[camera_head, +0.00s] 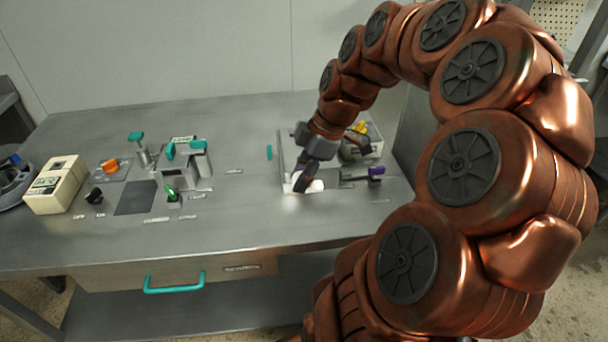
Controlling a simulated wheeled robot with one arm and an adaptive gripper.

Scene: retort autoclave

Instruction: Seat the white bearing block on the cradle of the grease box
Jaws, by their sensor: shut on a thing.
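My gripper (303,186) points down at the right part of the steel table, below the arm's wrist. It is shut on a white piece, the white bearing block (315,186), which shows on both sides of the dark fingers. The fingers cover its middle, and I cannot tell whether it touches what is under it. I cannot tell for sure whether this is the grease box, and no cradle can be made out.
A purple-tipped part (376,170) on a dark fixture is close right of the gripper. A teal-handled fixture (185,160), a green knob (171,195), an orange part (110,165) and a cream box (57,185) stand left. The table's middle front is clear.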

